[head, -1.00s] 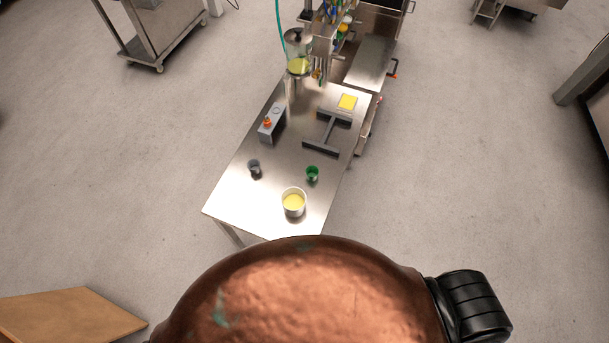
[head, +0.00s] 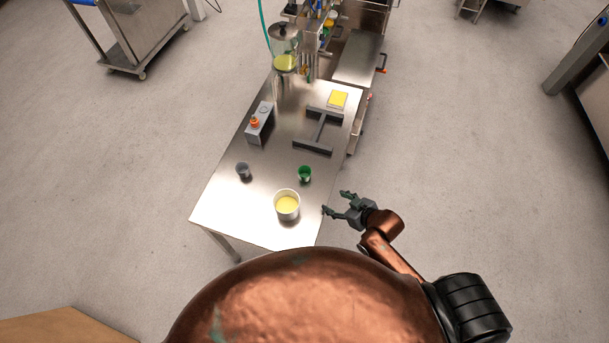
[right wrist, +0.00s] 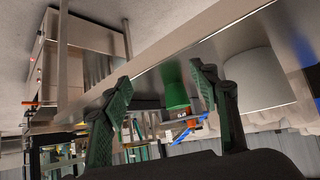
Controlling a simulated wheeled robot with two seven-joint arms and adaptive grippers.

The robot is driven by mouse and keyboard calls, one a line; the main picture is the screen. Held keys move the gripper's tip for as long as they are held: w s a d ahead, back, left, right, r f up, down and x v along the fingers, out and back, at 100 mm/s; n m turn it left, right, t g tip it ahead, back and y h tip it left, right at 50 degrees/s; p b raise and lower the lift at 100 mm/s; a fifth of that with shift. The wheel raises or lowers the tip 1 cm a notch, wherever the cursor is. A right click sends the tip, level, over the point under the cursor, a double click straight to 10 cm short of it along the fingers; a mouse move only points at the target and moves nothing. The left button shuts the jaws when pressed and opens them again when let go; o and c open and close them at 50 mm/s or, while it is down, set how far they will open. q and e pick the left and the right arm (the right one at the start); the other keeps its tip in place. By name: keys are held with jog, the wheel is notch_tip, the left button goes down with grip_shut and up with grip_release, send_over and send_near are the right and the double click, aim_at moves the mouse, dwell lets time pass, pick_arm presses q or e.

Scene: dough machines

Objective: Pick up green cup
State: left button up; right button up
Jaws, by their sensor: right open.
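The green cup (head: 304,174) stands on the steel table (head: 222,205), near its right edge. In the right wrist view the green cup (right wrist: 175,90) shows between the two fingers, farther off. My right gripper (head: 336,203) is open and empty, just off the right edge of the table. It is to the right of and nearer than the green cup, apart from it. In the right wrist view its fingers (right wrist: 160,88) are spread wide. My left gripper is not in view.
A white bucket with yellow contents (head: 287,206) stands in front of the green cup. A grey cup (head: 243,170) stands to the left. A grey box with an orange button (head: 258,124) and a dark H-shaped frame (head: 320,131) are farther back. The front left of the table is clear.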

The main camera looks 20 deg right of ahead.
aim_at(309, 176)
jog(key=w+y, duration=0.1)
jog(key=w, duration=0.1)
jog(key=w+a+r+n+t+y, duration=0.1)
jog(key=w, duration=0.2)
jog(key=w+a+r+n+t+y, duration=0.1)
jog(key=w, duration=0.1)
jog(key=shift+w+a, duration=0.15)
jog(key=shift+a, duration=0.1)
jog(key=shift+w+r+y, duration=0.2)
jog(key=shift+w+y, duration=0.2)
jog(key=shift+w, duration=0.15)
jog(key=b+x, duration=0.1)
jog(key=x, duration=0.6)
jog(key=shift+w+a+f, duration=0.1)
jog(key=shift+a, duration=0.25)
jog(key=c, duration=1.1)
